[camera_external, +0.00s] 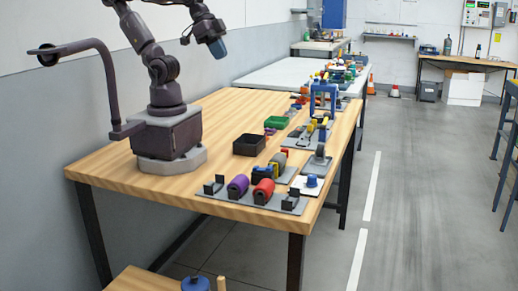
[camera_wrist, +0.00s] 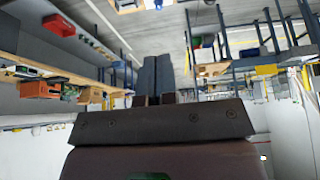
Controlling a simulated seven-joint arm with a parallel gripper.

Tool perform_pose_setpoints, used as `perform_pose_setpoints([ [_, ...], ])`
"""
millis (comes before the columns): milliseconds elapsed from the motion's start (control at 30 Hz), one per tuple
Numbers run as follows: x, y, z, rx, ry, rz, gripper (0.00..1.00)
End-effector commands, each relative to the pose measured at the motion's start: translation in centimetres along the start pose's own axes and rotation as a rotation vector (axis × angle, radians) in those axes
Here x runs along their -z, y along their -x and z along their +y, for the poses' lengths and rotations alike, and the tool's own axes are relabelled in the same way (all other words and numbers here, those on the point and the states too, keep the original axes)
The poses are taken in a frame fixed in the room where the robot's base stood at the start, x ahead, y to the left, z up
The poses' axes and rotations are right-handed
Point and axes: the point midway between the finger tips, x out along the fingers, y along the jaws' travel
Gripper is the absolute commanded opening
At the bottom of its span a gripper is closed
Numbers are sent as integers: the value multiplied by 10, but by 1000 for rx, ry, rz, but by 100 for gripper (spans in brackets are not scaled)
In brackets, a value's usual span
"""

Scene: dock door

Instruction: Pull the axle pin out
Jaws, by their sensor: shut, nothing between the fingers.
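My gripper (camera_external: 219,50) is raised high above the back of the wooden table, well away from everything on it. In the wrist view its two dark blue fingers (camera_wrist: 156,62) lie side by side, shut and empty. On the table's front edge a grey base plate (camera_external: 224,200) carries a purple roller (camera_external: 238,186), a red roller (camera_external: 264,191) and black brackets at its ends. I cannot make out an axle pin for certain; parts at this size are too small to tell.
A white plate with a blue knob (camera_external: 311,181) sits at the right edge. A blue frame (camera_external: 323,97) stands farther back. The table's left part near my base is clear.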

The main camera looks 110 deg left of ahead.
Motion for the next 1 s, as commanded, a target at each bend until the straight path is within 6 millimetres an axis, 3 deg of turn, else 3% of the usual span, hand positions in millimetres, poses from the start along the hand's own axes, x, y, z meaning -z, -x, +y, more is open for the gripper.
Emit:
perform_pose_setpoints([
  [33,0,0,0,0,0,0,5],
  [167,-1,-6,-2,5,11,-32,34],
  [267,-2,-22,-7,11,31,-112,55],
  [367,4,-43,-14,17,70,-210,55],
  [567,24,-98,-35,58,312,-374,55],
  [800,36,-178,-67,180,749,-500,55],
  [1000,41,-238,-92,315,1151,-505,55],
])
